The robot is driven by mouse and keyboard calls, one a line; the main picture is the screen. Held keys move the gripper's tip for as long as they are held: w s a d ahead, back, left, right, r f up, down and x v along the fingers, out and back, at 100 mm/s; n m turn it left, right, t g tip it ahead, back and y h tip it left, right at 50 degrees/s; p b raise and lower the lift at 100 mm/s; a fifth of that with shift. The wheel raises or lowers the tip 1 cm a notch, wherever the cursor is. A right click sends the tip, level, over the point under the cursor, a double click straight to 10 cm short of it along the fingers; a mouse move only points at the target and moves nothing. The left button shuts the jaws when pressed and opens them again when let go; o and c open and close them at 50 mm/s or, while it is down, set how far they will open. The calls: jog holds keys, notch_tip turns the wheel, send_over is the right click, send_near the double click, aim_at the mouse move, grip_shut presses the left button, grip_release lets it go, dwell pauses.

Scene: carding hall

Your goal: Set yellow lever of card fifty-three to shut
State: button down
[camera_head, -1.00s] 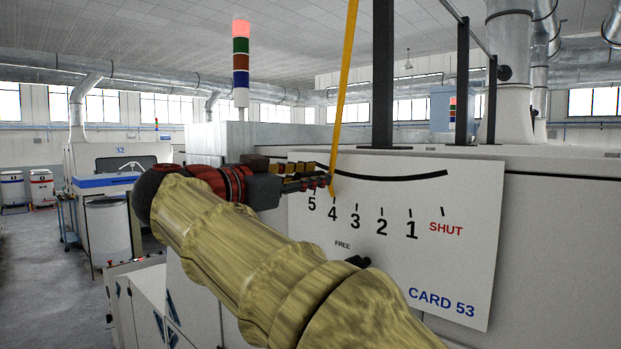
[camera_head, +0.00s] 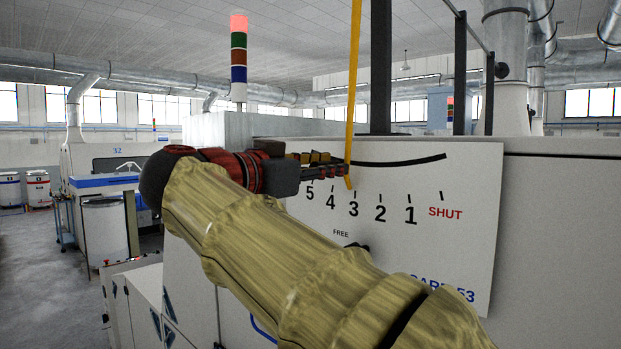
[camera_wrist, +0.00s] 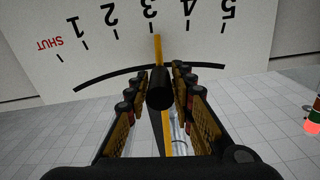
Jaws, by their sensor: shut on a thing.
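The yellow lever (camera_head: 353,90) stands nearly upright in front of the white scale plate (camera_head: 470,180) marked CARD 53. Its lower tip is at the mark 3. My gripper (camera_head: 346,170) is shut on the lever near its lower end. In the wrist view my gripper (camera_wrist: 163,90) has its fingers on both sides of a black round grip (camera_wrist: 159,92) on the lever, and the yellow tip (camera_wrist: 157,46) points at 3. The SHUT mark (camera_head: 445,212) is at the right end of the scale, past 2 and 1. My arm covers part of the plate's lower left.
A curved black slot (camera_head: 410,161) runs above the numbers toward SHUT, with nothing in it right of the lever. Dark upright posts (camera_head: 381,70) stand behind the plate. A signal tower (camera_head: 239,60) rises at the left. Another machine marked 32 (camera_head: 100,165) stands farther left.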

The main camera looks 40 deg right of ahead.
jog(key=s+d+r+n+b, duration=0.1)
jog(key=s+b, duration=0.4)
jog(key=s, duration=1.1)
jog(key=r+n, duration=0.1)
jog(key=n, duration=0.1)
jog(key=shift+s+d+n, duration=0.15)
jog(key=shift+s+n, duration=0.05)
jog(key=shift+n, duration=0.2)
jog(key=c, duration=1.9)
grip_release()
jog(key=shift+s+r, duration=0.1)
jog(key=o, duration=0.4)
jog(key=shift+s, duration=0.2)
jog(key=shift+w, duration=0.15)
jog(key=a, duration=0.7)
jog(key=shift+s+a+f, duration=0.2)
jog(key=shift+s, duration=0.15)
